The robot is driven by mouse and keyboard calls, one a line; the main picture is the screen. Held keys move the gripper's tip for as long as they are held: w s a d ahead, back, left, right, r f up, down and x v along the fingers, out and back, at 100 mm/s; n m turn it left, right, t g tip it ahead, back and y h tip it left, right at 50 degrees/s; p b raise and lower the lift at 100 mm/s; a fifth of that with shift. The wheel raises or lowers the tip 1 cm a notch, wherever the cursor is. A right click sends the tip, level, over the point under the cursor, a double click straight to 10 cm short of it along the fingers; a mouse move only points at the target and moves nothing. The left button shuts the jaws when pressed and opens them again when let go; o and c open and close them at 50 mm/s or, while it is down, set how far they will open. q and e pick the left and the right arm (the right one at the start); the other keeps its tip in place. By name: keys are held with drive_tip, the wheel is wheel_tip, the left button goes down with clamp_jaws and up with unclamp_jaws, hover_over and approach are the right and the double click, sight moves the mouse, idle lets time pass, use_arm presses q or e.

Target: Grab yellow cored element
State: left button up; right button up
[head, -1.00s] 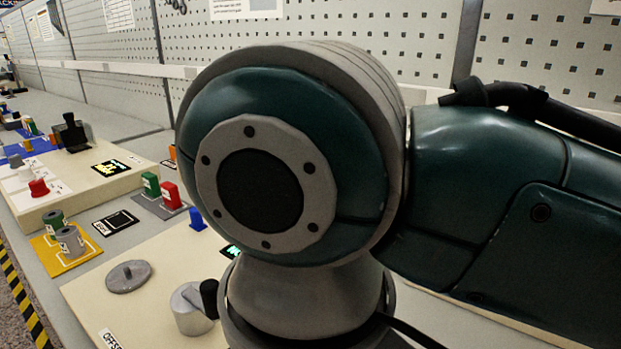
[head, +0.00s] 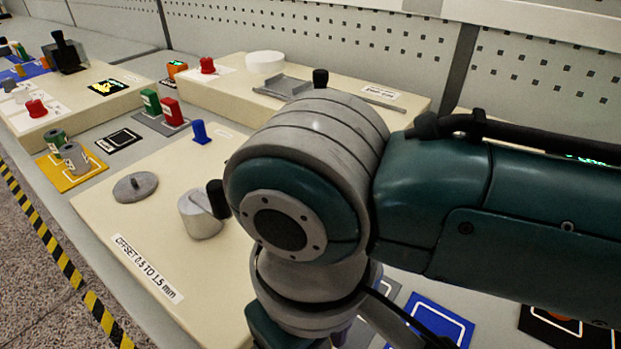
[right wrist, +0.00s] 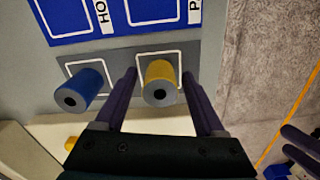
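The yellow cored element (right wrist: 159,71) stands on a grey mat inside a white outline, in the right wrist view. Its grey end face with a dark centre hole faces the camera. My right gripper (right wrist: 159,75) is open, with one purple finger on each side of the element. Gaps show between the fingers and the element, so I see no grip. A blue cored element (right wrist: 88,88) stands in the outline to the left. In the head view my right arm hides this area. My left gripper is not in view.
Blue mats (right wrist: 75,20) with white outlines lie beyond the elements. In the head view, a cream fixture board (head: 130,225) carries a grey disc (head: 135,187) and a metal cylinder (head: 203,214). A yellow mat (head: 60,182) holds green and grey spools.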

clamp_jaws()
idle(0.3)
